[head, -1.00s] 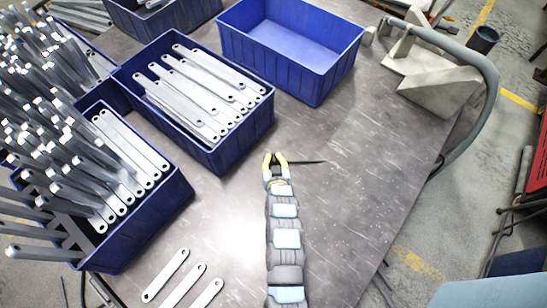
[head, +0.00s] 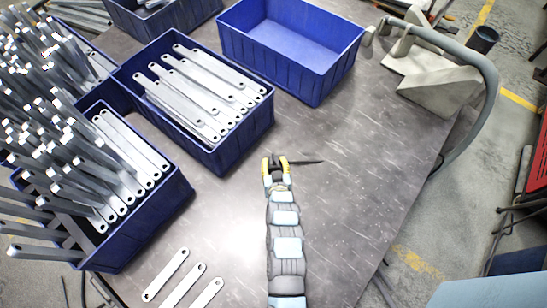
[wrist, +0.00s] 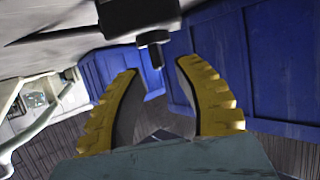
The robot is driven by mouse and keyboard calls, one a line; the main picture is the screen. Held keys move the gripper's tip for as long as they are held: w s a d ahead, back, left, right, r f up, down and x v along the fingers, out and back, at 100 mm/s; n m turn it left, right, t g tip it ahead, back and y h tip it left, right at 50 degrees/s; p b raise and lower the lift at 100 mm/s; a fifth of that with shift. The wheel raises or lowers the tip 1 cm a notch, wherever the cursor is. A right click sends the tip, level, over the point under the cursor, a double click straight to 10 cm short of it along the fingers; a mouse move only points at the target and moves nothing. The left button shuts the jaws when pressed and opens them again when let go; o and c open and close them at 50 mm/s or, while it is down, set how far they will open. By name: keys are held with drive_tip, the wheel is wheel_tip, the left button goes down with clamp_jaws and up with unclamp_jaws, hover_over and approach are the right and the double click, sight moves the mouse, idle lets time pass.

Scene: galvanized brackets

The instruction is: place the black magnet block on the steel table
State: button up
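The steel table (head: 350,150) is the grey, scuffed surface across the head view. In the wrist view a black block (wrist: 138,18), which I take for the magnet block, is at the top edge, against the pale table surface, with a short dark stem (wrist: 153,48). My gripper (wrist: 157,70) has its two yellow fingers spread, with the stem near the gap between their tips. I see no finger touching the block. In the head view my gripper (head: 275,160) is at mid-table; the block is not clearly separable from its dark fingers there. A thin dark streak lies right of it.
A blue bin of flat brackets (head: 240,146) is behind my gripper. An empty blue bin (head: 325,78) stands further back. Another bracket bin (head: 183,195) is on the left. Loose brackets (head: 166,275) lie front left. The table right of my gripper is clear.

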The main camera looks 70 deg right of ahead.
drive_tip(key=v, duration=0.9)
drive_tip(key=shift+a+p, duration=0.2)
drive_tip(key=shift+p, duration=0.15)
drive_tip(key=shift+r, duration=0.1)
